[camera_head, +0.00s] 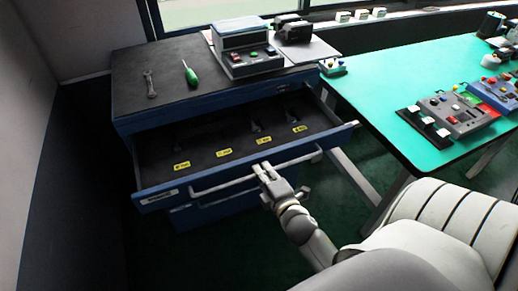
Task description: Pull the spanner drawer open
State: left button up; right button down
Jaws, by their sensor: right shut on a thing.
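The spanner drawer (158,198) is the top drawer of the blue tool cabinet, and it stands pulled out. Its dark insert has cut-outs and several yellow labels. A light bar handle (220,184) runs along its front. My right gripper (264,172) is at the right part of this handle and shut on it; the fingertips are small in the picture. A spanner (150,86) and a green-handled screwdriver (189,73) lie on the cabinet top. My left gripper is not in view.
A turquoise table (385,85) stands close at the right of the drawer, with control boxes (455,112) on it. A device with buttons (244,50) sits on the cabinet top. A dark wall panel is at the left. Green floor shows below.

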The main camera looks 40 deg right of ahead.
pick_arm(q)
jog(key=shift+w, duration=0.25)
pick_arm(e)
jog(key=f+v, duration=0.1)
jog(key=v, duration=0.6)
jog(key=shift+s+f, duration=0.2)
jog(key=shift+s, duration=0.15)
jog(key=c, duration=1.5)
grip_release()
jog(key=shift+r, duration=0.15)
